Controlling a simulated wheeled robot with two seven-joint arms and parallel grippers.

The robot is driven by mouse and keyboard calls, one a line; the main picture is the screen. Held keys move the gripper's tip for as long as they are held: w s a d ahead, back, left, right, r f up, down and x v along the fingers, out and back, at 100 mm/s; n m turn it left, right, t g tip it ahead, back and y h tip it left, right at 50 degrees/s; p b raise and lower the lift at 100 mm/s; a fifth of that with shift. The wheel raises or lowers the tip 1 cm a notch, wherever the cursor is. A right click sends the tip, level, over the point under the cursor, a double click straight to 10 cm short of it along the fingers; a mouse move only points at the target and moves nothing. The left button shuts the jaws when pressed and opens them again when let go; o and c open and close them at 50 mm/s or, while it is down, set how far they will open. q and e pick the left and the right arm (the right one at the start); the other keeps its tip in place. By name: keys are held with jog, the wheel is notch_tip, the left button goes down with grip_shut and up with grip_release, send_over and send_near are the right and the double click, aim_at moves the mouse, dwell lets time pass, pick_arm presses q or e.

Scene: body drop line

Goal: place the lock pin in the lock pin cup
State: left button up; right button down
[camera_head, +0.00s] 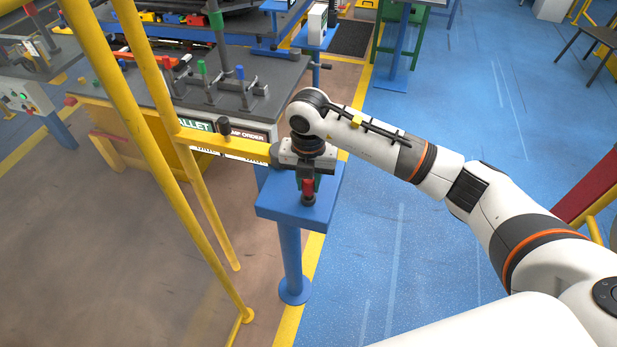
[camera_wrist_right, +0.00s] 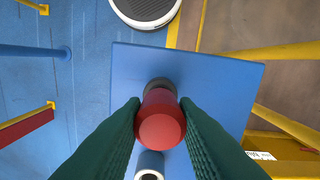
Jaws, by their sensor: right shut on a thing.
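My right gripper (camera_head: 307,182) points down over the small blue stand and is shut on the red lock pin (camera_head: 308,186). In the right wrist view the round red head of the lock pin (camera_wrist_right: 161,128) sits between the two dark ribbed fingers (camera_wrist_right: 161,112). A dark round cup (camera_head: 308,200) stands on the blue stand top (camera_head: 271,208) right under the pin. Its dark rim also shows behind the pin in the right wrist view (camera_wrist_right: 158,83). The pin's lower end is hidden, so I cannot tell whether it is inside the cup. My left gripper is out of view.
A yellow rail (camera_head: 232,145) ends close left of my right gripper. Yellow posts (camera_head: 160,150) stand at the left, before a grey workbench (camera_head: 190,85) with clamps. Blue floor (camera_head: 400,250) to the right of the stand is clear.

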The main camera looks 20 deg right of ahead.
jog(key=shift+f, duration=0.15)
jog(key=c, duration=1.1)
grip_release()
jog(key=shift+c, duration=0.2)
notch_tip(320, 180, up, 12)
jog(key=b, duration=0.3)
jog(key=shift+r+b, duration=0.25)
jog(key=shift+b, duration=0.05)
